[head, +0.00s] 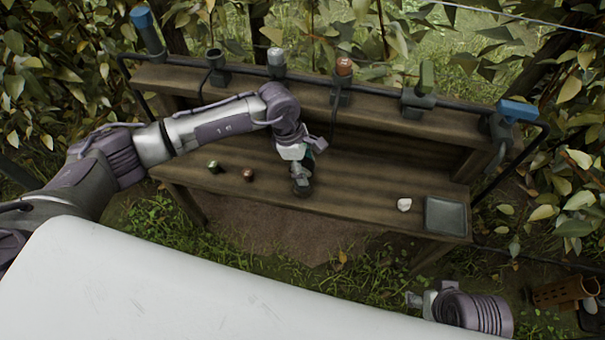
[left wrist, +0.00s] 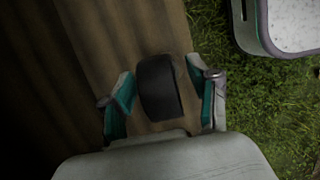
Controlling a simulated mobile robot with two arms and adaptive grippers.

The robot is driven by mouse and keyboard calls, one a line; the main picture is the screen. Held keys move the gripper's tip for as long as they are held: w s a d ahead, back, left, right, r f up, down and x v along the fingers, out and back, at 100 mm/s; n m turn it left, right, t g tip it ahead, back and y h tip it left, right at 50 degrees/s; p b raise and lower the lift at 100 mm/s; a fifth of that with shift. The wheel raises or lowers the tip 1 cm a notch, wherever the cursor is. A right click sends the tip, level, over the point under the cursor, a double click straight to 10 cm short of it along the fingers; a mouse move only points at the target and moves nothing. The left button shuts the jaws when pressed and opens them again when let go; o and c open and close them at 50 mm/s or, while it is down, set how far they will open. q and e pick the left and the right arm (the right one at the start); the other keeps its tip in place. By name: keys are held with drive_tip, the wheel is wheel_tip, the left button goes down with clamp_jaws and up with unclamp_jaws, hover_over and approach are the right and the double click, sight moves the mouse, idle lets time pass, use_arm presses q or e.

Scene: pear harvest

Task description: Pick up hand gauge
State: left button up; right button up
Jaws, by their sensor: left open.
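A dark, rounded object, which seems to be the hand gauge (head: 302,189), sits on the wooden bench near its front edge. In the left wrist view the black gauge (left wrist: 158,88) shows between the two fingers, with a gap on each side. My left gripper (head: 299,172) points down right over it and hides part of it. The left wrist view shows its teal-padded fingers (left wrist: 165,95) open. My right gripper (head: 428,301) is low at the right, away from the bench top, and its jaws are unclear.
The wooden bench (head: 340,200) also carries a small green item (head: 214,167), a small brown item (head: 248,175), a white lump (head: 404,204) and a grey square tray (head: 446,216). Several tools hang in holders on the rail behind. A brown crate (head: 560,292) stands at lower right.

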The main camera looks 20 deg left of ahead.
use_arm(q)
drive_tip(key=shift+f, duration=0.1)
clamp_jaws()
idle(0.4)
